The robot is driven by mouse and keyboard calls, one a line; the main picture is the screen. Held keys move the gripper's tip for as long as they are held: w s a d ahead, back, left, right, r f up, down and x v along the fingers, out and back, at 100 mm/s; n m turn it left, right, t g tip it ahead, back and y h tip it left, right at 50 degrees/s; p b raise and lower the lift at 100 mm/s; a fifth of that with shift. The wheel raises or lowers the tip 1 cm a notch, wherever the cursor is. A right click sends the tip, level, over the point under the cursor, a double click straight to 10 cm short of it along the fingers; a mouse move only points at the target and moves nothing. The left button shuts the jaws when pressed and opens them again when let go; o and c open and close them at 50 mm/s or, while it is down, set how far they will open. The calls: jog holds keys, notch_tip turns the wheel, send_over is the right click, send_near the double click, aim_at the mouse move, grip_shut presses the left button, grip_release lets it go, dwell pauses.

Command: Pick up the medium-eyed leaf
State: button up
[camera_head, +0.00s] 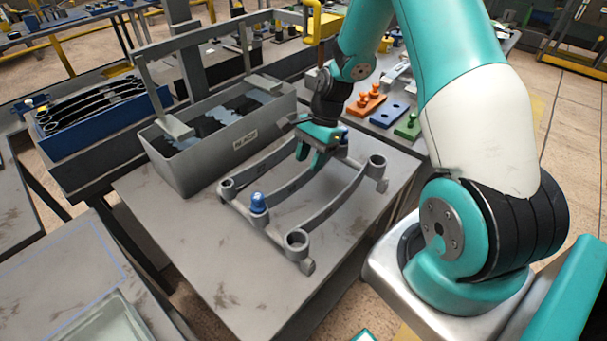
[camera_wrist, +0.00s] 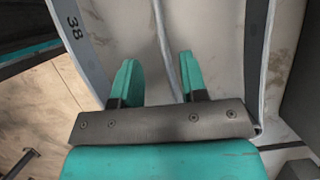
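Three curved grey leaves lie side by side on the grey table. The middle leaf (camera_head: 296,207) runs between a blue peg (camera_head: 258,203) at its near end and another blue piece at its far end, partly behind my gripper. The left leaf (camera_head: 262,168) and the right leaf (camera_head: 338,205) flank it; the right one has wide ring ends. I cannot tell by size which eye is medium. My gripper (camera_head: 311,152) is over the far part of the leaves. In the wrist view its teal fingers (camera_wrist: 160,82) are apart, with a thin leaf edge (camera_wrist: 166,48) between them; contact is not visible.
A grey bin (camera_head: 222,150) with dark parts stands behind the leaves. A blue crate (camera_head: 97,108) holds dark leaves at the left. Orange (camera_head: 367,104), blue and green blocks stand at the right back. The front of the table (camera_head: 215,265) is clear. The wrist view shows "38" on a leaf (camera_wrist: 78,35).

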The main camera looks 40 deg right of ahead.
aim_at(305, 171)
jog(key=shift+w+p+x, duration=0.1)
jog(key=shift+p+x, duration=0.4)
jog(key=shift+x, duration=0.8)
jog(key=shift+w+p+x, duration=0.15)
jog(key=shift+p+x, duration=0.3)
jog(key=shift+x, duration=0.8)
jog(key=shift+c, duration=0.3)
